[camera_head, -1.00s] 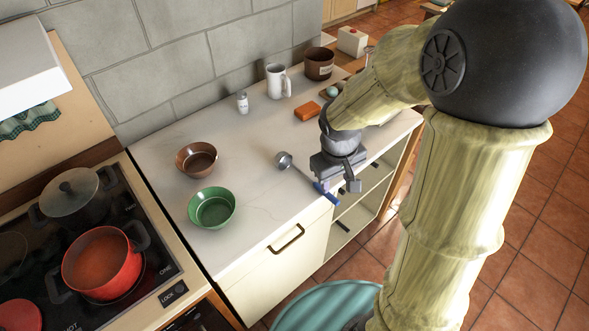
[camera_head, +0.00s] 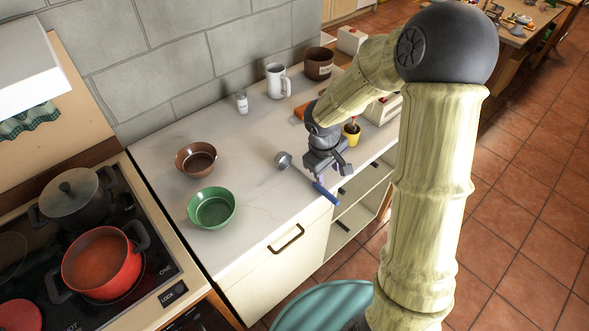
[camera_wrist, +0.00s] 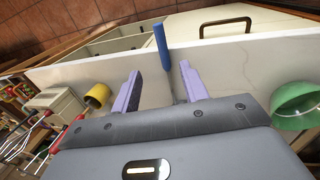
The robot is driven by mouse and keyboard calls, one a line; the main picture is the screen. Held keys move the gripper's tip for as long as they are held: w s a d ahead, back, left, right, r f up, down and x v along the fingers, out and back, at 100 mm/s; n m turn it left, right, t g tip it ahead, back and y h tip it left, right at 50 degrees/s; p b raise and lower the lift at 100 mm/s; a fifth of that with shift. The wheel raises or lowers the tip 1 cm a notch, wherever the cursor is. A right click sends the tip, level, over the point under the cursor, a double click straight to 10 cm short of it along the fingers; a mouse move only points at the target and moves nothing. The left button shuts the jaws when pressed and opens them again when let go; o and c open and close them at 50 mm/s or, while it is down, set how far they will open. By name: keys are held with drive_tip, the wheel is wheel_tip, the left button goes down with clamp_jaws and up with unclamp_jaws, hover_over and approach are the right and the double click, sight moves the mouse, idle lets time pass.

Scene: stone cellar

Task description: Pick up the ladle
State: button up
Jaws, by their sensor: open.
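The ladle (camera_head: 325,193) lies on the pale countertop, with its blue handle end reaching over the front edge and its round metal bowl towards the back left. In the wrist view its blue handle (camera_wrist: 162,46) is beyond the fingertips, roughly in line with the gap between them. My gripper (camera_head: 322,174) is above the counter, just to the right of the ladle's shaft. In the wrist view my gripper (camera_wrist: 158,78) shows two purple fingers spread apart with nothing held between them. Most of the shaft and the bowl are hidden there.
A green bowl (camera_head: 211,209) and a brown bowl (camera_head: 196,159) stand left of the ladle. A white mug (camera_head: 276,82), a shaker and a brown pot stand behind. The counter between bowls and ladle is clear.

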hover_over(328, 194)
wheel_tip(328, 194, down, 7)
drive_tip(key=shift+s+a, duration=0.25)
drive_tip(key=shift+s, duration=0.2)
drive_tip(key=shift+f, duration=0.1)
drive_tip(key=f, duration=0.3)
drive_tip(key=w+f, duration=0.1)
drive_tip(key=f, duration=0.1)
drive_tip(key=shift+d, duration=0.1)
drive_tip(key=shift+s, duration=0.1)
clamp_jaws()
